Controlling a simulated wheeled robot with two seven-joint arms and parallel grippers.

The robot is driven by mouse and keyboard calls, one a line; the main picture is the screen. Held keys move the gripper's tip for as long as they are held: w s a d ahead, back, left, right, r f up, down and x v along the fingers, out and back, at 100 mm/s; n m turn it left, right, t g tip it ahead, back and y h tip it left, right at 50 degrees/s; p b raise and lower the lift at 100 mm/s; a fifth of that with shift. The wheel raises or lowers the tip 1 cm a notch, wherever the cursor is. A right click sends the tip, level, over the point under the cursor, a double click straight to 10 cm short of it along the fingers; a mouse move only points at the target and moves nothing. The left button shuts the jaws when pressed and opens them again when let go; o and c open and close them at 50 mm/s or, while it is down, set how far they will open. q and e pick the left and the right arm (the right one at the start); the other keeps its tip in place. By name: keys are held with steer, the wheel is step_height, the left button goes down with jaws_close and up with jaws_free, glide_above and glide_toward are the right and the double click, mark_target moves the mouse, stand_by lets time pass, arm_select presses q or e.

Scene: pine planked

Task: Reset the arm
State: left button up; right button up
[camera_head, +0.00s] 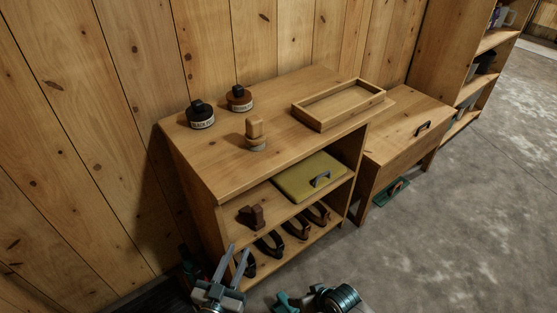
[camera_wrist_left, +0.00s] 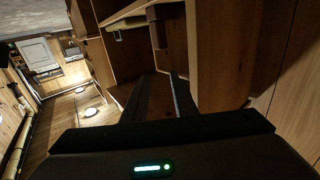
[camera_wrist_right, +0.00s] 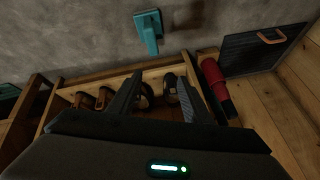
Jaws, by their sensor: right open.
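My left gripper (camera_head: 232,262) is at the bottom of the head view, in front of the lower left of the wooden shelf unit (camera_head: 190,165). Its two fingers stand apart with nothing between them. In the left wrist view the fingers (camera_wrist_left: 160,100) are also apart, pointing toward wooden panels. My right gripper (camera_wrist_right: 157,97) shows in the right wrist view, with its fingers apart and empty in front of the lower shelf. In the head view, only part of my right arm (camera_head: 338,298) shows clearly at the bottom edge.
Below are a yellow-green panel (camera_head: 311,176) and several dark-handled tools. A side cabinet (camera_head: 405,130) stands right. A red cylinder (camera_wrist_right: 213,85) is near my right gripper.

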arm_select(q)
steer(key=s+a+f+g+y+p, duration=0.1)
steer(key=s+a+f+g+p, duration=0.1)
steer(key=s+f+g+p, duration=0.2)
steer(key=s+a+f+g+y+p, duration=0.1)
steer(key=s+a+f+g+p, duration=0.2)
steer(key=s+f, duration=0.8)
steer(key=s+a+f+g+y+p, duration=0.1)
steer(key=s+a+f+g+p, duration=0.1)
steer(key=s+f+g+p, duration=0.3)
steer(key=s+f, duration=0.2)
steer(key=s, duration=0.2)
steer(key=shift+a+f+n, duration=0.35)
steer(key=shift+n, duration=0.05)
arm_select(e)
steer(key=s+d+f+h, duration=0.1)
steer(key=s+d, duration=0.4)
steer(key=s, duration=0.5)
steer(key=s+d+f+m+t+h, duration=0.1)
steer(key=s+d, duration=0.5)
steer(key=s, duration=0.4)
steer(key=shift+d+f+m+h, duration=0.2)
steer(key=shift+m+h, duration=0.1)
steer(key=shift+h, duration=0.1)
